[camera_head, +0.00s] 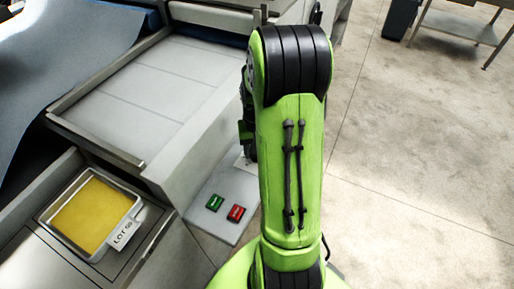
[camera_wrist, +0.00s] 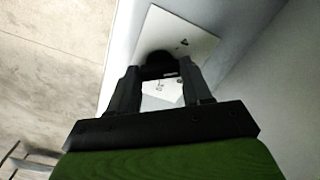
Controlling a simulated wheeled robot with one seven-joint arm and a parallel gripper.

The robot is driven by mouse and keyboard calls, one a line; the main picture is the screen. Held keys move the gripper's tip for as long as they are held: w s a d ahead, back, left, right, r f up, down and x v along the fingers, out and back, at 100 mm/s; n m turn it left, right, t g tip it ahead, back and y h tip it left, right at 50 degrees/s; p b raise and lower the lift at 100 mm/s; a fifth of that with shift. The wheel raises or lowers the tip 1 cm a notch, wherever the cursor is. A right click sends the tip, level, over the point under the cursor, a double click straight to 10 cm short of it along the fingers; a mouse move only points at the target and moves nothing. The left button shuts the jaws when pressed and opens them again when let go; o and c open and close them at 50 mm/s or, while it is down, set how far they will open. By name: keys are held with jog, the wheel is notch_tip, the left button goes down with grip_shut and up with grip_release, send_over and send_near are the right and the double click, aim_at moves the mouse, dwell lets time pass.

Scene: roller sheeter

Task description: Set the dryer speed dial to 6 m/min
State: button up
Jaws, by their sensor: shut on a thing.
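The dryer speed dial (camera_wrist: 160,56) is a dark round knob in the wrist view, on a white plate (camera_wrist: 200,42) with small dark markings. My gripper (camera_wrist: 160,70) is shut on the dial, with one finger on each side of it. The markings are too small and blurred to read, and the dial's pointer cannot be made out. In the head view my green arm hides the dial and most of the gripper; only a corner of the white plate (camera_head: 241,162) shows beside the arm.
A green button (camera_head: 214,202) and a red button (camera_head: 236,213) sit on the grey panel close left of my arm. A tray (camera_head: 134,214) of yellow material with a lot label stands further left. Blue sheeting (camera_head: 75,45) lies at upper left.

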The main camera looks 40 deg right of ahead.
jog(key=shift+r+m, duration=0.1)
jog(key=shift+m, duration=1)
jog(key=shift+w+d, duration=0.1)
jog(key=o, duration=1.1)
jog(key=shift+c, duration=0.2)
notch_tip(320, 180, up, 16)
jog(key=p, duration=0.4)
jog(key=shift+f, duration=0.2)
